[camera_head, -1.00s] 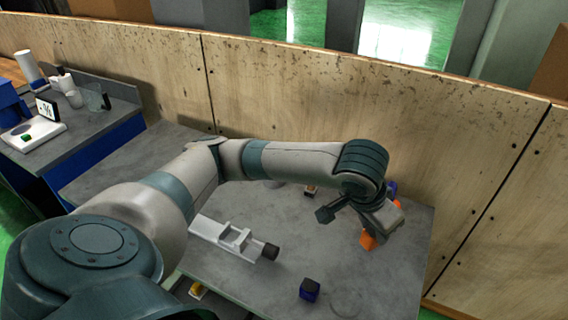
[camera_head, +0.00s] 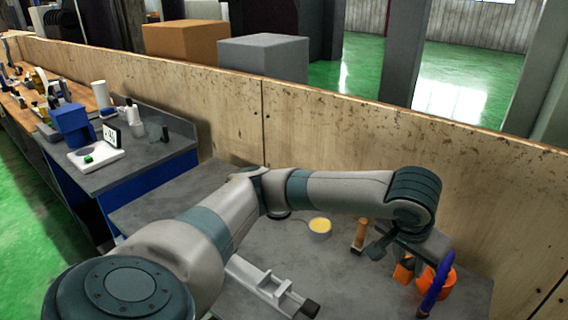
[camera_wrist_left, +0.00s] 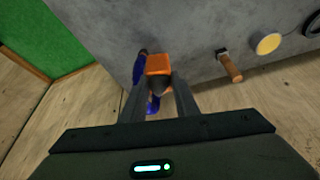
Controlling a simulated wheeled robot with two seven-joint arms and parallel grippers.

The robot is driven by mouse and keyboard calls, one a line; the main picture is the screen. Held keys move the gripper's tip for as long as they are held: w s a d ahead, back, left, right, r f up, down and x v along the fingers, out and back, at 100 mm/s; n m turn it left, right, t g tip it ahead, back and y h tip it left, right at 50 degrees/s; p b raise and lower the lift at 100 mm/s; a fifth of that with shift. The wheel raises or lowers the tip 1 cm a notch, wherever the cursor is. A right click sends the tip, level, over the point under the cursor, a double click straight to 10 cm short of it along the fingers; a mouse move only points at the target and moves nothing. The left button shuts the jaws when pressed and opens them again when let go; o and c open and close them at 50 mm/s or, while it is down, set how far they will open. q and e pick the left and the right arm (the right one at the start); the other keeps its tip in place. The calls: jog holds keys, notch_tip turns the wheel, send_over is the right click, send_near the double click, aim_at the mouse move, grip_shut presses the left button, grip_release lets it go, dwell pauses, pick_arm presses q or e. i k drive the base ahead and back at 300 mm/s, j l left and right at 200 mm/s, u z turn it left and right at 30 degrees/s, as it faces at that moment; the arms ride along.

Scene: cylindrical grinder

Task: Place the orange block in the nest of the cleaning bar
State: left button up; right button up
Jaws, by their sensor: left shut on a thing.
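The orange block (camera_head: 403,270) is at the right of the head view, under my left gripper (camera_head: 402,258). In the left wrist view the orange block (camera_wrist_left: 158,64) sits between the two fingers of my left gripper (camera_wrist_left: 158,84), which is shut on it. The cleaning bar (camera_head: 248,272) is a pale bar with raised walls, lying on the grey table well to the left of my gripper. My right gripper is not in view.
A rounded orange item (camera_head: 440,284) with a curved blue part (camera_head: 434,285) stands close beside my gripper. A wooden-handled tool (camera_head: 359,236) and a yellow-topped cup (camera_head: 320,226) stand behind. A wooden wall (camera_head: 350,135) bounds the back. The table (camera_head: 335,275) between bar and gripper looks clear.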

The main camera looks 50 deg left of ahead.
aim_at(272, 290)
jog(key=i+j+u, duration=0.1)
jog(key=j+u, duration=0.25)
jog(key=i+j+u, duration=0.15)
jog(key=j+u, duration=0.2)
jog(key=i+j+u, duration=0.2)
jog(key=j+u, duration=0.15)
jog(key=j, duration=0.15)
